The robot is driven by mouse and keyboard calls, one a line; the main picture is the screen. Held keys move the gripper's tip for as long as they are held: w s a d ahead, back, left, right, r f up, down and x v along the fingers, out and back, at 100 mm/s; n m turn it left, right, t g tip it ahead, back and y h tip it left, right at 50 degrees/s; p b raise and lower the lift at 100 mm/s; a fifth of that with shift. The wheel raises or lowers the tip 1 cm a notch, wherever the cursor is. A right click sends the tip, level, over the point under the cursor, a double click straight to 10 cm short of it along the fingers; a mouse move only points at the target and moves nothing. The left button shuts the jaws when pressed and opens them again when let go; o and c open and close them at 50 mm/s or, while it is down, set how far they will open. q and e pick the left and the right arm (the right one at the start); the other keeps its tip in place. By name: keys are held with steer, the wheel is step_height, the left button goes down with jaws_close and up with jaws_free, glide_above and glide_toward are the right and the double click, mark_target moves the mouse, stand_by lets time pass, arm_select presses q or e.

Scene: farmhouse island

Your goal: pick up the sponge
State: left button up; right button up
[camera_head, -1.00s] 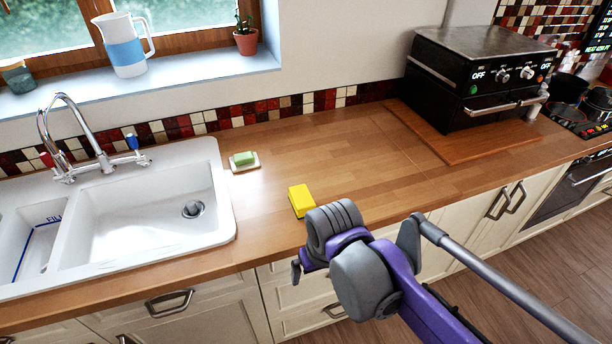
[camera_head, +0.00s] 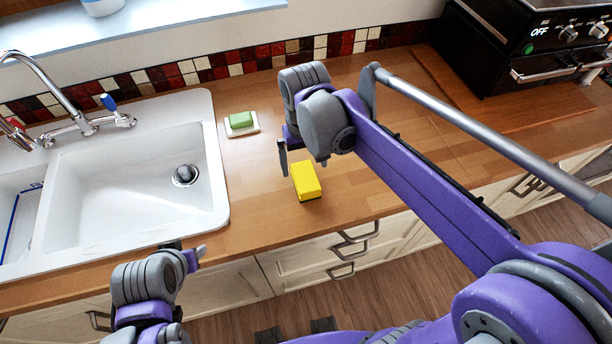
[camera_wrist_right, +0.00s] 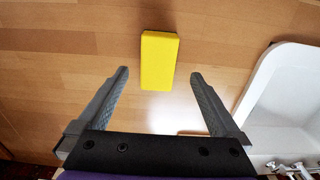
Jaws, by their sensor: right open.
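The yellow sponge (camera_head: 306,181) with a dark underside lies on the wooden counter, right of the sink and near the front edge. It also shows in the right wrist view (camera_wrist_right: 159,60), just beyond the fingertips and roughly centred between them. My right gripper (camera_wrist_right: 157,75) is open and empty, pointing down over the counter. In the head view the right gripper (camera_head: 284,158) is just behind and left of the sponge, partly hidden by its own wrist. My left gripper (camera_head: 186,250) is low at the counter's front edge, and its fingers are mostly hidden.
A green soap bar (camera_head: 241,120) sits on a white dish (camera_head: 254,129) behind the sponge. The white sink (camera_head: 140,180) with its tap (camera_head: 75,120) is on the left. A black oven (camera_head: 530,45) stands on a board at the back right. Counter around the sponge is clear.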

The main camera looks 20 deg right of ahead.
mark_target(305, 176)
steer(key=f, duration=0.7)
steer(key=shift+w+d+f, duration=0.1)
steer(key=shift+w+d, duration=0.05)
steer(key=shift+w, duration=0.15)
steer(key=c, duration=1.3)
